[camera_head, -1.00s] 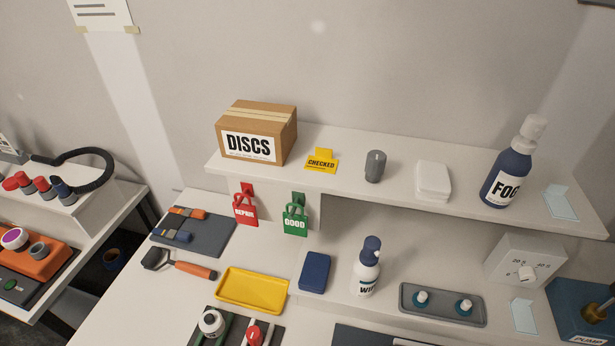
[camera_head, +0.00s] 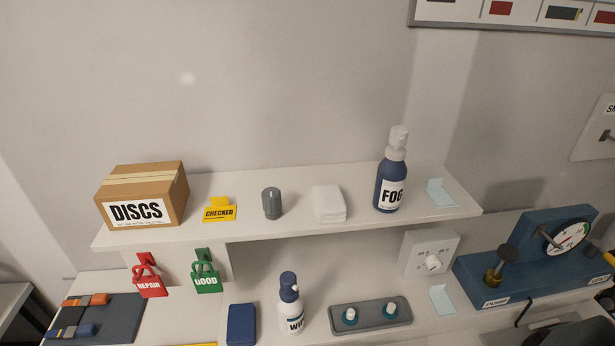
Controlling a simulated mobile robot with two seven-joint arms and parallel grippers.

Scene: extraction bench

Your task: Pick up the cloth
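A folded white cloth (camera_head: 329,203) lies flat on the upper shelf, between a grey knob-like cylinder and the blue FOG bottle. It appears as a small stack with rounded edges and nothing on top of it. Neither of my grippers shows in the head view, so nothing is seen touching the cloth.
The shelf (camera_head: 300,232) also holds the DISCS box (camera_head: 142,195), a yellow CHECKED tag (camera_head: 220,210), the grey cylinder (camera_head: 271,203) and the FOG bottle (camera_head: 391,180). Below stand a WIPE-type bottle (camera_head: 290,305), a grey tray (camera_head: 371,328) and a blue pump (camera_head: 530,260).

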